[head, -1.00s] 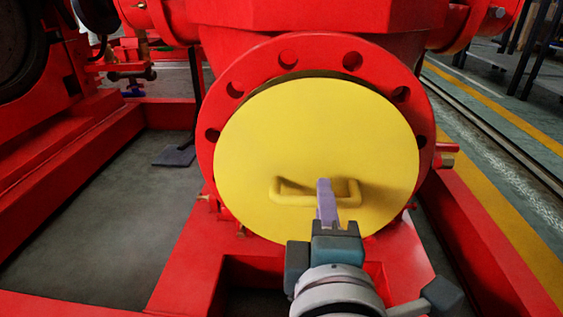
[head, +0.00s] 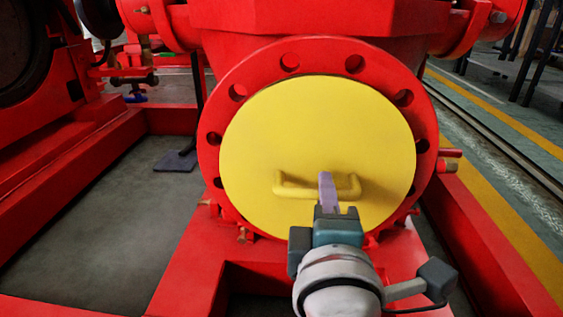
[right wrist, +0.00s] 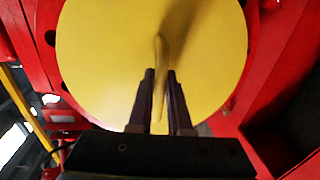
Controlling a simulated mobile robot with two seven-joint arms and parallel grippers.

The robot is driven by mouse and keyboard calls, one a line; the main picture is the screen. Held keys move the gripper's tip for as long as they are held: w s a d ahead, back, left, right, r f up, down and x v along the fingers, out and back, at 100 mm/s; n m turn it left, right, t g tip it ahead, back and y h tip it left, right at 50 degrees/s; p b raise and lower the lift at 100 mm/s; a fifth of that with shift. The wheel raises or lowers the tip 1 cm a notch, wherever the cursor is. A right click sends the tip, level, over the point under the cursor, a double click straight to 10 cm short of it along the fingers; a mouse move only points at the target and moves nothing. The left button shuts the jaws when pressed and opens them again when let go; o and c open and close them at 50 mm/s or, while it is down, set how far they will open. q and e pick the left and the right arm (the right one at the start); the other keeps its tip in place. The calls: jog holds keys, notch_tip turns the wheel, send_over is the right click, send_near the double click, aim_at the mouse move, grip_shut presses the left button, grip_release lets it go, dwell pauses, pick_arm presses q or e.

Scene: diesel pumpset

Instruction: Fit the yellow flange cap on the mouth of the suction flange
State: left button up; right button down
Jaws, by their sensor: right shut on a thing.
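The yellow flange cap (head: 315,135) is a round disc with a bar handle (head: 290,190) on its face. It stands upright over the mouth of the red suction flange (head: 290,61), whose rim with bolt holes shows around it. Whether the cap is fully seated cannot be told. My right gripper (head: 327,188) is shut on the cap's handle. In the right wrist view the two fingers (right wrist: 160,100) lie on either side of the handle, with the cap (right wrist: 110,50) filling the upper part. The flange mouth is hidden behind the cap. My left gripper is not in view.
Red frame beams (head: 95,175) run along the left and right of the flange. A small red stub pipe (head: 446,166) sticks out at the flange's right. Grey floor lies open at the left, and a yellow floor stripe (head: 500,205) runs at the right.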

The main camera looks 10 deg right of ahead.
jog(key=shift+w+d+b, duration=0.2)
jog(key=shift+w+b, duration=0.1)
jog(key=shift+w, duration=0.4)
jog(key=shift+w+d, duration=0.1)
jog(key=shift+w, duration=0.1)
dwell(0.5)
jog(key=c, duration=1.2)
grip_release()
jog(key=shift+c, duration=0.2)
jog(key=o, duration=0.5)
jog(key=shift+w, duration=0.25)
jog(key=shift+c, duration=0.2)
jog(key=shift+s, duration=0.1)
jog(key=shift+o, duration=0.6)
jog(key=shift+s, duration=0.1)
jog(key=o, duration=0.4)
